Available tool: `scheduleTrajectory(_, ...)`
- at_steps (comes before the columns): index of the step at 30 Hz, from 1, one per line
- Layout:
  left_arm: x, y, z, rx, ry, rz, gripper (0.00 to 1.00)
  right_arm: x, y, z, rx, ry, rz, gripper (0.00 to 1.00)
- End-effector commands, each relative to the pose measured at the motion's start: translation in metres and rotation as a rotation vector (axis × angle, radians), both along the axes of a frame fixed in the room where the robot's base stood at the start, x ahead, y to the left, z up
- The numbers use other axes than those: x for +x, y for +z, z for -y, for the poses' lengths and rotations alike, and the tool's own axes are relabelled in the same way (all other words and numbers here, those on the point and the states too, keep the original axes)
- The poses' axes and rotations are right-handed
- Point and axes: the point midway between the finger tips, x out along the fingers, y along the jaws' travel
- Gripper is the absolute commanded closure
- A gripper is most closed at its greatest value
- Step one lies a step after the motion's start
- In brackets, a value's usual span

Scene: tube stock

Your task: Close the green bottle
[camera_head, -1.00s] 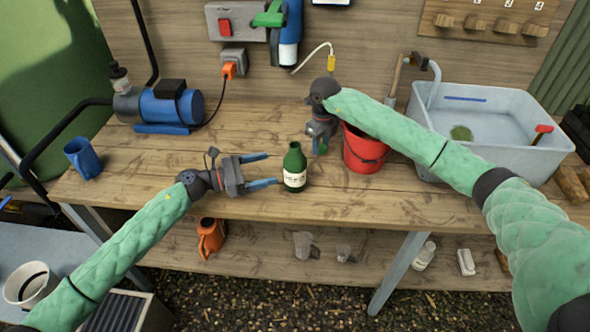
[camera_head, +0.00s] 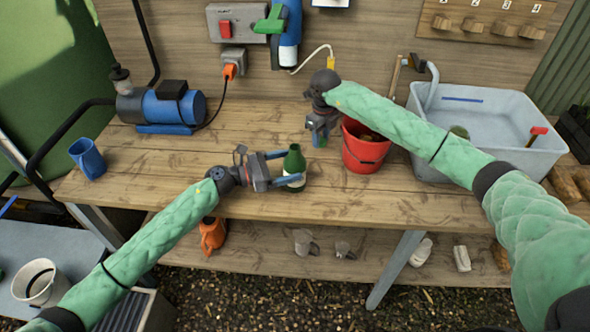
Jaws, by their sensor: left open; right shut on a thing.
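The green bottle (camera_head: 295,160) stands upright on the wooden workbench, with a pale label partly hidden by my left gripper. My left gripper (camera_head: 294,168) is open, its two blue fingers reaching from the left to either side of the bottle. My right gripper (camera_head: 319,140) points down just behind and right of the bottle, left of the red bucket. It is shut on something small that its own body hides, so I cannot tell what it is. The bottle's top shows no clearly visible cap.
The red bucket (camera_head: 362,155) stands close to my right gripper. A grey sink basin (camera_head: 480,160) is at the right, a blue pump (camera_head: 165,107) at the back left and a blue mug (camera_head: 87,158) at the left. The bench between mug and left gripper is clear.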

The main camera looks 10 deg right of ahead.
Motion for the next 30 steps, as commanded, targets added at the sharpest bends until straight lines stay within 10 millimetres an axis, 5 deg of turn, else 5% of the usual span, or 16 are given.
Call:
scheduleTrajectory(9, 0.001, 0.002, 0.039, -0.001, 0.0, -0.001, 0.19, 0.0, 0.025, 0.0, 0.0, 0.0, 0.0, 0.87)
scheduleTrajectory(20, 0.002, 0.0, 0.042, 0.0, 0.0, 0.001, 0.19, 0.0, 0.025, 0.0, 0.0, 0.0, 0.0, 0.87)
scheduleTrajectory(30, 0.002, 0.0, 0.042, 0.0, 0.0, 0.001, 0.8, 0.0, 0.025, 0.0, 0.0, 0.0, 0.0, 0.87)
